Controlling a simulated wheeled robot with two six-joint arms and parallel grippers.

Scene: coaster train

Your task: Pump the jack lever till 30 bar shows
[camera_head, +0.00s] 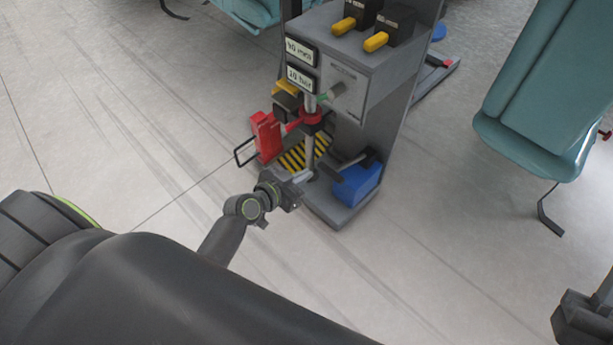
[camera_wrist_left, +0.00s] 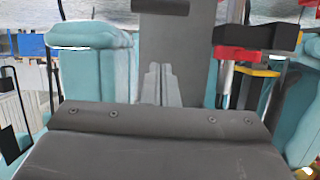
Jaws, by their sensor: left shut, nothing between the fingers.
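The jack unit is a grey stand with two small displays on its front. The lower display (camera_head: 301,79) reads in bar; its small figure looks like 10, though it is blurred. A blue block (camera_head: 359,184) sits at the stand's foot, with a dark lever-like bar (camera_head: 350,163) over it. My left gripper (camera_head: 296,188) is shut and empty, low in front of the stand, left of the blue block. Whether it touches the bar cannot be told. In the left wrist view, my grey gripper body (camera_wrist_left: 150,150) fills the foreground. A dark part of mine (camera_head: 585,315) shows at the lower right.
A red clamp-like part (camera_head: 267,137) and a yellow-black striped plate (camera_head: 308,155) are left of the blue block. Two yellow-handled switches (camera_head: 376,41) top the stand. A teal seat (camera_head: 545,90) stands right. Open grey floor (camera_head: 130,110) lies left.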

